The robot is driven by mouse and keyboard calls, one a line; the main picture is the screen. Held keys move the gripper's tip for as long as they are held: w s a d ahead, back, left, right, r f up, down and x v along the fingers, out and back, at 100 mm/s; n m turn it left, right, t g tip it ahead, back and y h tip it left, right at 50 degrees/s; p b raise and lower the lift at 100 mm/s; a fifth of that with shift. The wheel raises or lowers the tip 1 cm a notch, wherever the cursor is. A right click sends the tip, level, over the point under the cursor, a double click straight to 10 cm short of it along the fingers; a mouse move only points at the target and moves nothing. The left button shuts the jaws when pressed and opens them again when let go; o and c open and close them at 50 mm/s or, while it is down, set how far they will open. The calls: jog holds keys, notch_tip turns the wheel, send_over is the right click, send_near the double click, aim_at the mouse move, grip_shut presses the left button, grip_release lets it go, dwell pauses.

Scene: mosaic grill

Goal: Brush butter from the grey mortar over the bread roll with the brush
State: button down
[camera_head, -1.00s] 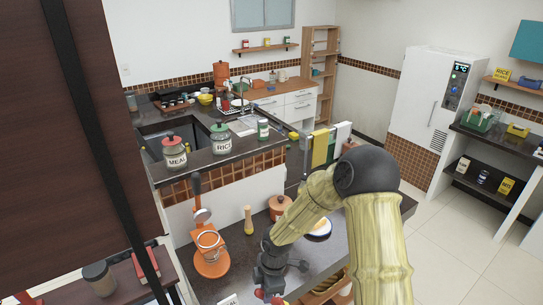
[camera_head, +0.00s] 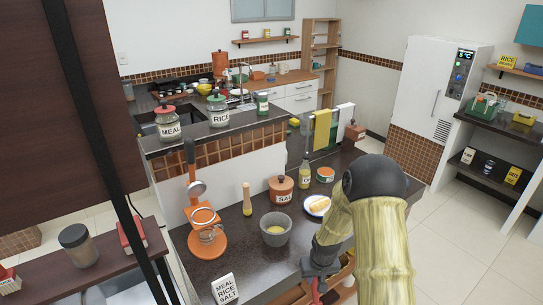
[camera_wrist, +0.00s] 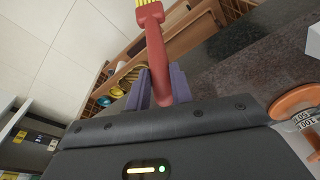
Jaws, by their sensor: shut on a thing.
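My gripper (camera_wrist: 160,88) is shut on the red handle of the brush (camera_wrist: 152,30), whose yellow bristles show at the top of the wrist view. In the head view the gripper (camera_head: 319,277) is low, at the counter's front edge, with part of the red brush handle (camera_head: 316,292) below it; the bristles are hidden there. The grey mortar (camera_head: 276,241) stands on the dark counter, left of and beyond my gripper, with yellow butter (camera_head: 275,230) inside. The bread roll (camera_head: 318,204) lies on a white and blue plate (camera_head: 309,211) behind my arm, partly covered by it.
Behind are an upright wooden tool (camera_head: 247,200), the orange salt pot (camera_head: 281,190), a bottle (camera_head: 305,176) and a small can (camera_head: 325,175).

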jog(key=shift+w+d+f+m, duration=0.25)
jog(key=shift+d+f+m, duration=0.3)
jog(key=shift+d+m, duration=0.25)
jog(key=shift+a+f, duration=0.1)
jog(key=s+f, duration=0.4)
jog(key=f, duration=0.6)
jog(key=s+f, duration=0.4)
jog(key=f, duration=0.6)
jog(key=shift+s, duration=0.2)
